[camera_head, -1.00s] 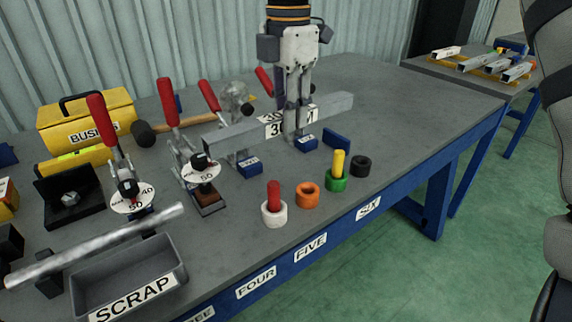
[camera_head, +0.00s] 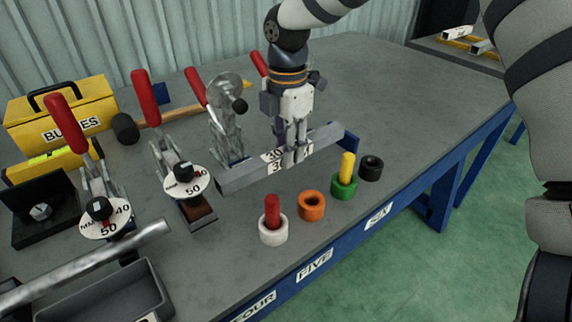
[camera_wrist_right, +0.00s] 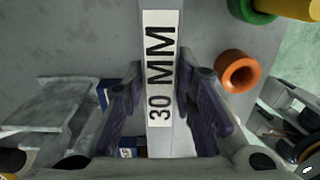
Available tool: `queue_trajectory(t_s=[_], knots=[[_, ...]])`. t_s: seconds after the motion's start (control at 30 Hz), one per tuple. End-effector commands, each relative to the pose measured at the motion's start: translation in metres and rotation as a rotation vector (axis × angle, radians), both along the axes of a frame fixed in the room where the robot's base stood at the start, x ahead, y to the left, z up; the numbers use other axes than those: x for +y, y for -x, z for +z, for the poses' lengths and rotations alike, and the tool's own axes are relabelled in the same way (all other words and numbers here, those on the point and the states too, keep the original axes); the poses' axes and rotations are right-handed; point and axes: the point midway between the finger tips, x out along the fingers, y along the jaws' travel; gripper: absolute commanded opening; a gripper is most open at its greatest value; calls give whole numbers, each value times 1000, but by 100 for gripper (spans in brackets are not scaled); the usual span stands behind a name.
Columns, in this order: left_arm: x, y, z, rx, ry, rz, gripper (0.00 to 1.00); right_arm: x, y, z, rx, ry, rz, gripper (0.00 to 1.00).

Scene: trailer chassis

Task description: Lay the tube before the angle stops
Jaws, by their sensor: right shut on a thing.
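The tube is a grey square bar (camera_head: 240,180) with a white "30 MM" label, lying slantwise over the table in the head view. My right gripper (camera_head: 296,153) points down and is shut on the tube near its label. In the right wrist view the label (camera_wrist_right: 161,70) shows between the two fingers (camera_wrist_right: 160,105). A blue block (camera_head: 345,140), perhaps an angle stop, shows behind the tube's right end. Blue parts (camera_wrist_right: 108,92) also show beside the tube in the wrist view. The tube hides most of what is behind it. I cannot tell whether it touches the table. My left gripper is out of view.
Red-handled clamps (camera_head: 145,98) stand to the left, one close to the tube's left end. White (camera_head: 272,229), orange (camera_head: 312,205), green (camera_head: 343,186) and black (camera_head: 371,168) rings stand along the front edge. A grey bin (camera_head: 105,296) and round bar (camera_head: 95,262) are front left.

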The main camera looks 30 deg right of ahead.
Motion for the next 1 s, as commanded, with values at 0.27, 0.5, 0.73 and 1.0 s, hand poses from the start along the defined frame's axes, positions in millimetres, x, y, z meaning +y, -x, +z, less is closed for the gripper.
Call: queue_trajectory(t_s=[0.27, 0.5, 0.73, 1.0], knots=[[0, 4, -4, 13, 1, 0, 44, 0, 0, -45, -2, 1, 0, 0], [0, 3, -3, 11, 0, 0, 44, 0, -1, -45, -5, 1, 0, 0], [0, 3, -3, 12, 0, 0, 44, 0, 0, -49, -3, 1, 0, 45], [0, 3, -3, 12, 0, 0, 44, 0, 0, -48, -3, 1, 0, 45]])
